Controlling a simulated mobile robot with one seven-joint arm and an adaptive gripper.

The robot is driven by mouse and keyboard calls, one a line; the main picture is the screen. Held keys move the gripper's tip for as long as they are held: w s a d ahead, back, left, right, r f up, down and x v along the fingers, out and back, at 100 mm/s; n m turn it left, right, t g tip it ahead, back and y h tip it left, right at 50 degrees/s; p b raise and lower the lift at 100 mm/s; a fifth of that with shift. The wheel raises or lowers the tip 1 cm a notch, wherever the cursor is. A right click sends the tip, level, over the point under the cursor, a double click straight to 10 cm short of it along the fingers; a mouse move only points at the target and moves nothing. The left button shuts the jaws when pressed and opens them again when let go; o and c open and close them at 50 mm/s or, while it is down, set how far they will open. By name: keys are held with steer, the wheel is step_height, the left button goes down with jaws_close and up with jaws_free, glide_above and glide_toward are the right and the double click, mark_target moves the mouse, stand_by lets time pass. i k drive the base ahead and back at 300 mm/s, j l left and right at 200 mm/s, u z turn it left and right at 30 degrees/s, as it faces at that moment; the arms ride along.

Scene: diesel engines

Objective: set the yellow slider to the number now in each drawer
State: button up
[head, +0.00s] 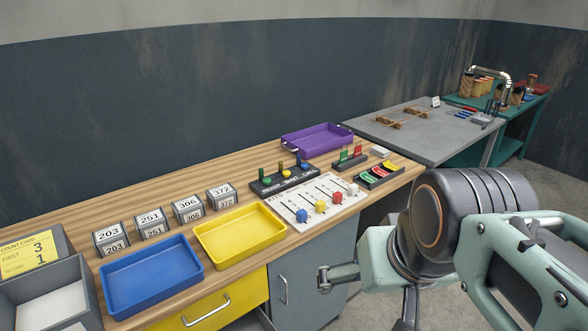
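The yellow slider (320,206) sits near the front end of its slot on a white slider board (301,214), between a blue knob (301,215) and a red knob (337,197). A white knob (352,189) is farthest right. The scale marks are too small to read. A yellow drawer front (240,300) with a metal handle shows below the bench top. The inside of the drawer is not visible. My gripper (362,300) is at the lower right, in front of the bench and apart from the board.
Number blocks (151,223) stand behind a blue tray (150,275) and a yellow tray (240,236). A purple tray (317,140) and a READY WAIT switch panel (285,180) stand farther back. A grey table (430,130) is beyond.

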mark_target(321, 205)
steer(key=i+l+u, duration=0.15)
steer(key=l, duration=0.2)
steer(key=i+l+u, duration=0.2)
steer(key=l, duration=0.15)
steer(key=l+u, duration=0.15)
steer(key=l, duration=0.45)
steer(key=k+l, duration=0.15)
steer(key=i+j, duration=0.25)
steer(key=u, duration=0.05)
